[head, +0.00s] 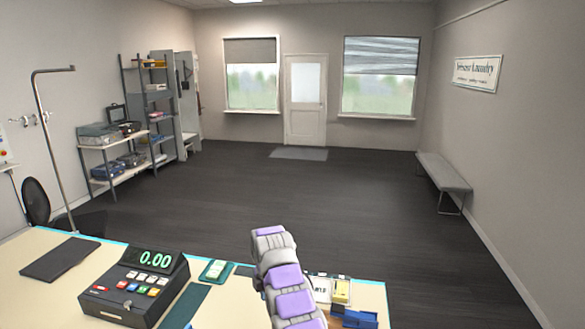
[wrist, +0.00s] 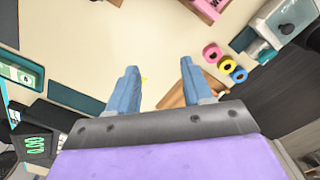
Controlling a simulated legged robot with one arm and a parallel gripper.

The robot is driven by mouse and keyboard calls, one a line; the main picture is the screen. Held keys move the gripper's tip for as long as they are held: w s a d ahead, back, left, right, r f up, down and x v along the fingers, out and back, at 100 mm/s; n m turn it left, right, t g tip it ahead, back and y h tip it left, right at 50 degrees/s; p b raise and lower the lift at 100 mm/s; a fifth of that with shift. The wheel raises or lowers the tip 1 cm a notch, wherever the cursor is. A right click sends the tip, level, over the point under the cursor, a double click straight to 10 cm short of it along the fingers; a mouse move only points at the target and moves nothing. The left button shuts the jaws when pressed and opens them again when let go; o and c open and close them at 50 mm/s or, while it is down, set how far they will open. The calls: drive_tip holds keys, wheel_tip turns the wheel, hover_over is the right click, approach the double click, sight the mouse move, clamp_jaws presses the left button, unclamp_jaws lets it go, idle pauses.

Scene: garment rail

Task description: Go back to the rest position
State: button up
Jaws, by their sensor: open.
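In the head view my purple and grey arm rises over the counter (head: 240,305) at the bottom centre; the fingers cannot be made out there. No garment is seen in the gripper.
A cash register (head: 135,287) reading 0.00 stands on the counter at left, beside a dark mat (head: 60,259). Coloured tape rolls (wrist: 227,66) lie near the fingers. A metal rail stand (head: 48,140) rises at left. Beyond the counter, the dark floor (head: 290,190) is clear.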

drive_tip(key=s+d+r+m+b, duration=0.4)
drive_tip(key=s+d+r+m, duration=0.25)
drive_tip(key=d+r, duration=0.2)
drive_tip(key=s+d+r+m+g+b, duration=0.1)
drive_tip(key=s+d+r+m+b, duration=0.2)
drive_tip(key=s, duration=0.4)
drive_tip(key=s+d+r+m+b, duration=0.1)
drive_tip(key=s+d+m, duration=0.3)
drive_tip(key=s, duration=0.3)
drive_tip(key=s+d+f+m+b, duration=0.2)
drive_tip(key=s+f+m, duration=0.1)
drive_tip(key=s, duration=0.8)
drive_tip(key=s+d+f+m+b, duration=0.2)
drive_tip(key=s+f+m, duration=0.1)
drive_tip(key=s, duration=0.9)
drive_tip(key=s+d+f+m+g+b, duration=0.1)
drive_tip(key=s+f+m, duration=0.3)
drive_tip(key=s, duration=0.7)
drive_tip(key=shift+s+d+m+b, duration=0.3)
drive_tip(key=shift+d+m+b, duration=0.2)
drive_tip(key=shift+d, duration=0.2)
